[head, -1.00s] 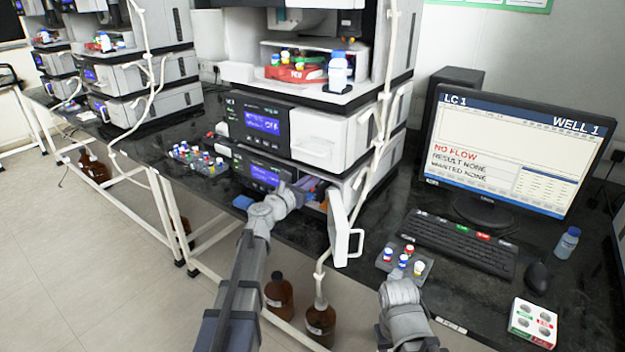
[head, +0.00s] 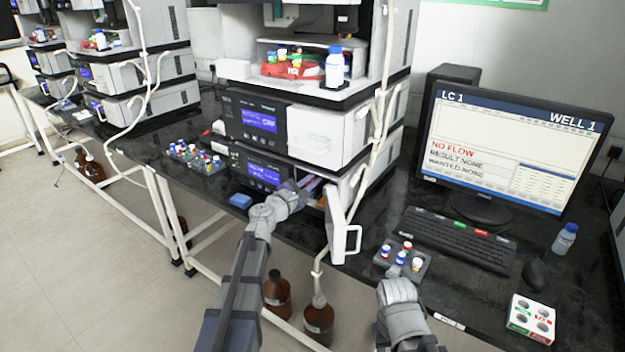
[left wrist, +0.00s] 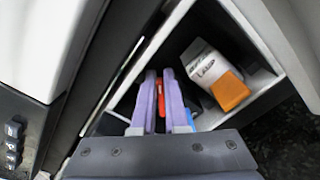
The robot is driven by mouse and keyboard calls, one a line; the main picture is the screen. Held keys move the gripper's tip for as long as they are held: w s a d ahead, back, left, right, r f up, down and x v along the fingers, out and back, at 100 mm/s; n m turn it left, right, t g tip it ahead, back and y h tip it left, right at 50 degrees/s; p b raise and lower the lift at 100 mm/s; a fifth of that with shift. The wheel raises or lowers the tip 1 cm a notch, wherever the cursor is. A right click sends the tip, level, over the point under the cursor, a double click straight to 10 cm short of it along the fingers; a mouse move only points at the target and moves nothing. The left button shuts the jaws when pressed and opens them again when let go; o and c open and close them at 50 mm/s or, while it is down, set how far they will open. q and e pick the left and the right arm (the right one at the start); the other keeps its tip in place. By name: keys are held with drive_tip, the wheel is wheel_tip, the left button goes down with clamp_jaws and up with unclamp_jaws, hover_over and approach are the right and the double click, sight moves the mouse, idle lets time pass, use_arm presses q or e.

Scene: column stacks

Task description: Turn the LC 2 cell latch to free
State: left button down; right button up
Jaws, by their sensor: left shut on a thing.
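My left gripper (head: 312,186) reaches into the open bay (head: 326,182) of the lower module in the near instrument stack. In the left wrist view, its two purple fingers (left wrist: 160,78) are close together, shut on a red-orange lever (left wrist: 161,98), apparently the cell latch. Most of the lever is hidden by the fingers, so its setting cannot be read. To the right in the bay is a white block with an orange end (left wrist: 229,91), apparently the cell. A blue part (left wrist: 190,119) shows beside the right finger. My right arm (head: 402,310) is low in the head view; its fingers are hidden.
The bay's white door (head: 343,228) hangs open at the right. A vial rack (head: 408,272), keyboard (head: 455,236) and monitor (head: 505,150) reading LC 1, NO FLOW stand to the right. Another vial rack (head: 192,160) and a blue block (head: 240,201) lie left. Brown bottles (head: 318,318) stand below.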

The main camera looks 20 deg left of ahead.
use_arm(q)
drive_tip(key=m, duration=0.3)
drive_tip(key=shift+s+d+f+m, duration=0.1)
drive_tip(key=shift+d+f+m, duration=0.05)
drive_tip(key=shift+f+m, duration=0.15)
drive_tip(key=shift+d+f+m+b, duration=0.15)
drive_tip(key=shift+m+b, duration=0.1)
drive_tip(key=shift+m, duration=0.6)
drive_tip(key=shift+a+f+m+b, duration=0.1)
drive_tip(key=shift+m+b, duration=0.1)
drive_tip(key=shift+m, duration=0.65)
drive_tip(key=c, duration=0.9)
unclamp_jaws()
drive_tip(key=shift+c, duration=0.2)
drive_tip(key=shift+s, duration=0.1)
drive_tip(key=v, duration=0.7)
drive_tip(key=shift+s, duration=0.25)
